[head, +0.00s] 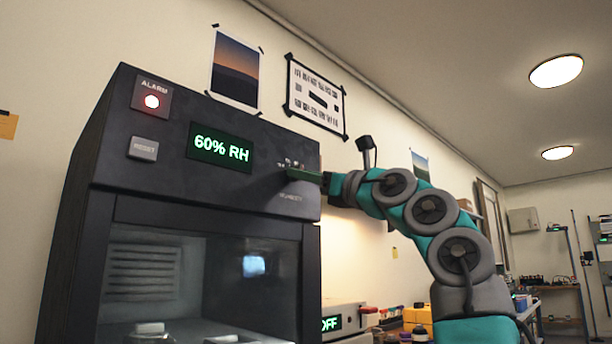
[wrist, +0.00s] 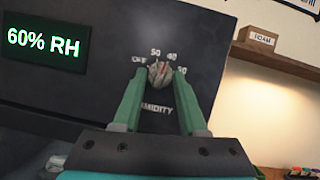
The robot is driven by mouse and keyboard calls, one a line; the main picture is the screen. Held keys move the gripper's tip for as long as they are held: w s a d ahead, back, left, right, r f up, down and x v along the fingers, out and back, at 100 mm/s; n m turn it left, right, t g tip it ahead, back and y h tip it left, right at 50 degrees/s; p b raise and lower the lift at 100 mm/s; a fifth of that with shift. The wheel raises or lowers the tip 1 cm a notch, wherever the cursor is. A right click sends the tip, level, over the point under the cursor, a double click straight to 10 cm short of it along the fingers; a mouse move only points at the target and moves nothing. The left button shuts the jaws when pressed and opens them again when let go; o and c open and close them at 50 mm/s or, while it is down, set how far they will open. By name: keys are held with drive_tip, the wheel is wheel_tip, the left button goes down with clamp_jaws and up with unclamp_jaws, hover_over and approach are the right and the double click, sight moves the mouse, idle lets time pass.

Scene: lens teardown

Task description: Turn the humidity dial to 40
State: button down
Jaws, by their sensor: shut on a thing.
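The humidity dial (wrist: 159,75) is a small round knob on the dark cabinet front, above the word HUMIDITY. Labels sit around it: OFF at left, 50 at the top, 40 at upper right and a blurred one at right. A reddish mark shows on the knob; which label it points at is hard to tell. My gripper (wrist: 160,80) is shut on the dial, one green finger on each side. In the head view my gripper (head: 304,174) covers most of the dial. The green display (head: 222,148) reads 60% RH; it also shows in the wrist view (wrist: 45,41).
A lit red ALARM lamp (head: 152,102) and a RESET button (head: 143,149) are at the cabinet's upper left. The glass-fronted chamber (head: 205,275) is below. A box marked FOAM (wrist: 262,40) stands on a shelf at right. A device reading OFF (head: 332,322) is at lower right.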

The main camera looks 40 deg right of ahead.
drive_tip(key=shift+m, duration=0.3)
drive_tip(key=m+h+b, duration=0.1)
drive_tip(key=m+h, duration=0.1)
drive_tip(key=m, duration=0.1)
drive_tip(key=shift+a+r+m+h, duration=0.1)
drive_tip(key=shift+a+m+h, duration=0.05)
drive_tip(key=shift+m+h, duration=0.25)
drive_tip(key=shift+c, duration=2.2)
unclamp_jaws()
drive_tip(key=b+v, duration=0.3)
drive_tip(key=v, duration=0.5)
